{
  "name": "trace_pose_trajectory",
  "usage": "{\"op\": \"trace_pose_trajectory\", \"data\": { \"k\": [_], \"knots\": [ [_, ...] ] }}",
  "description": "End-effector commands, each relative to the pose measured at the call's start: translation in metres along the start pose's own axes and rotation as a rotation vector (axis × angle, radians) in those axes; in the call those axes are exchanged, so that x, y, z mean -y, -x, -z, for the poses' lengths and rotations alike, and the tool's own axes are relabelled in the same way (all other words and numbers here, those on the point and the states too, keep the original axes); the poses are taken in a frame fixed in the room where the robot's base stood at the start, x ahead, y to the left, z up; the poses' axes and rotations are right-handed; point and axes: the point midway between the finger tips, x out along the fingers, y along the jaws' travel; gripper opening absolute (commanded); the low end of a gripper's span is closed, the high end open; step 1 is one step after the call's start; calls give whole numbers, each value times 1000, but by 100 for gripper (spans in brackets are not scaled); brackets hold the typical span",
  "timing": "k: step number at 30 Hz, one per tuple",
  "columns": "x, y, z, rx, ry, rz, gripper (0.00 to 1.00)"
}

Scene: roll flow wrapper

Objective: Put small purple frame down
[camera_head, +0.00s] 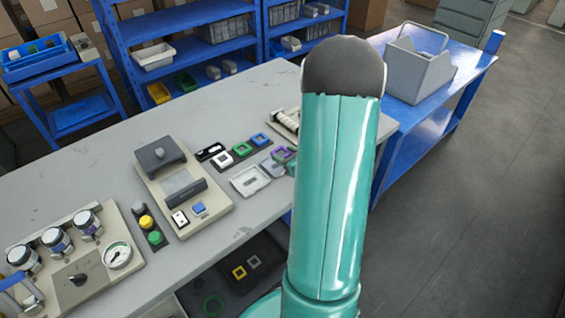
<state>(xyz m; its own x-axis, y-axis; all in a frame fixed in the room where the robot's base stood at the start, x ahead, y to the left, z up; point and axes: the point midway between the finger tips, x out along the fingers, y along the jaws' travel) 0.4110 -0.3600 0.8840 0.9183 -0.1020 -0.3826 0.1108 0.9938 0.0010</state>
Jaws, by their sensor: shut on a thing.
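The small purple frame (283,154) shows just left of my teal arm, above the right part of the grey worktable (265,85). My gripper (275,165) is mostly hidden behind the arm; a small grey and teal part of it shows right beside the purple frame. It is shut on the frame. I cannot tell how high the frame is above the table, and part of it may be covered by the arm.
Black, white, green (242,149) and blue (260,139) frames lie left of the purple one. A pale tray (250,181) is in front. A beige press (185,190) and a gauge panel (75,262) stand further left. A blue bench (440,85) is at right.

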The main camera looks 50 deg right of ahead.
Motion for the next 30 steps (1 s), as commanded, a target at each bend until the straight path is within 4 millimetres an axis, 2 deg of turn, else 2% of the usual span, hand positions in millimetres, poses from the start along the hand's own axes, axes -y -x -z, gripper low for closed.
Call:
{"op": "trace_pose_trajectory", "data": {
  "k": [3,9,12,16,27,28,29,30],
  "knots": [
    [2,-17,9,-1,-1,-1,25],
    [5,-33,16,-1,-1,-1,25],
    [5,-38,31,-2,-3,0,25],
    [5,-42,42,-1,-1,0,25],
    [5,-43,45,0,0,1,25],
    [5,-43,46,0,0,1,48],
    [5,-43,45,1,0,1,54],
    [5,-43,45,1,0,1,56]
  ]
}}
